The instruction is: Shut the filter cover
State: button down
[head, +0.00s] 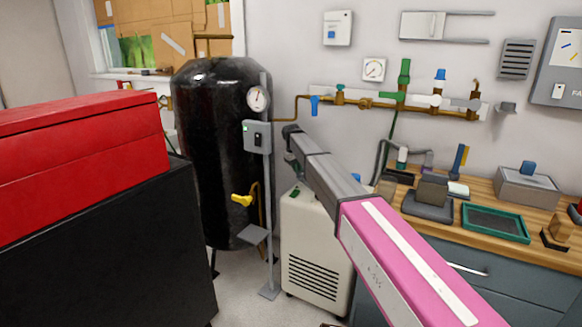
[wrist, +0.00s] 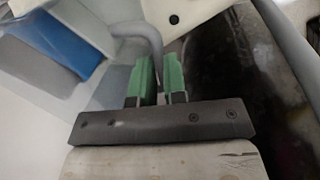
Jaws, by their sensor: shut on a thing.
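My gripper (wrist: 158,72) has green finger pads and is shut on a grey bent bar (wrist: 150,35) in the wrist view. The bar curves up and left from between the pads, close to a pale panel (wrist: 185,12) with a dark round spot. In the head view my arm reaches over a pale cabinet (head: 316,240) with a slotted vent, and its end is mostly hidden behind my own arm links. I cannot tell for sure which part is the filter cover or how far open it stands.
A black tank (head: 205,150) with a gauge stands left of my arm's end, with a grey switch box (head: 257,137) on a post. A red chest (head: 75,145) is at left. A wooden bench (head: 450,222) holds several items at right. Brass piping (head: 385,105) runs along the wall.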

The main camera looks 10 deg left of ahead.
jog(key=d+n+y, duration=0.1)
jog(key=d+n, duration=0.5)
jog(key=d, duration=0.3)
jog(key=shift+s+n+t, duration=0.25)
jog(key=shift+n+t, duration=0.05)
jog(key=shift+d, duration=0.15)
jog(key=c, duration=1.2)
grip_release()
jog(key=shift+o, duration=0.2)
notch_tip(320, 180, up, 11)
jog(key=s, duration=0.1)
jog(key=shift+s+a+f, duration=0.15)
jog(key=shift+s+a, duration=0.05)
jog(key=shift+s, duration=0.2)
